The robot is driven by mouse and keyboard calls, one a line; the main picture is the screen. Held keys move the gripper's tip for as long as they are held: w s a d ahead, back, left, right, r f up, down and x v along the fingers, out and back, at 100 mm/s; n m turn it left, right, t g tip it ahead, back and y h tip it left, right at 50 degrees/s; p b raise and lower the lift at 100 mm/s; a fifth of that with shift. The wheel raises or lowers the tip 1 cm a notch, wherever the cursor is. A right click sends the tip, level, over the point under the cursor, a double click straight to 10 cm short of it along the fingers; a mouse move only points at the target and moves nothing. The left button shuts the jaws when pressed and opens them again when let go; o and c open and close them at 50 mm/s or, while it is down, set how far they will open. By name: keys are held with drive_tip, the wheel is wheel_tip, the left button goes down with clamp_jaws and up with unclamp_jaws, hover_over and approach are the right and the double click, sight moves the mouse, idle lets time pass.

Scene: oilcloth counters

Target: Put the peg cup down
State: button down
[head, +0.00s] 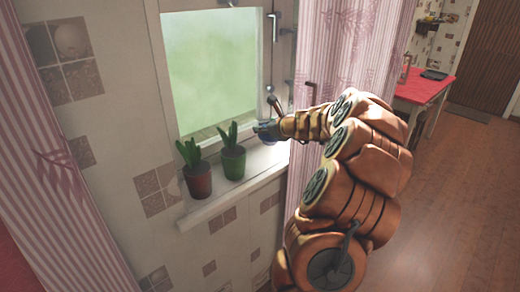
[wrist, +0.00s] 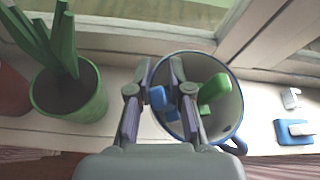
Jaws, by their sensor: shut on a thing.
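The peg cup (wrist: 238,112), pale with a blue rim and blue handle, is seen from above in the wrist view. A green peg (wrist: 214,88) and a blue peg (wrist: 158,98) show inside it. My gripper (wrist: 162,95) is shut on the cup's left wall, with one finger outside and one inside the rim. In the head view the cup (head: 266,130) is a small blue-grey shape at my gripper (head: 276,125), over the window sill. The cup's base is hidden, so I cannot tell whether it touches the sill.
The white sill (head: 234,188) holds a green pot (head: 233,163) and a brown pot (head: 197,181), both with plants, left of the cup. A blue object (wrist: 293,132) and a small white object (wrist: 290,98) lie right of the cup. The window (head: 215,75) stands behind.

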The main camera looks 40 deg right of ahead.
wheel_tip(320, 180, down, 8)
drive_tip(key=shift+f, duration=0.1)
drive_tip(key=c, duration=1.1)
unclamp_jaws()
drive_tip(key=shift+o, duration=0.2)
drive_tip(key=b+v, duration=0.1)
drive_tip(key=v, duration=1.1)
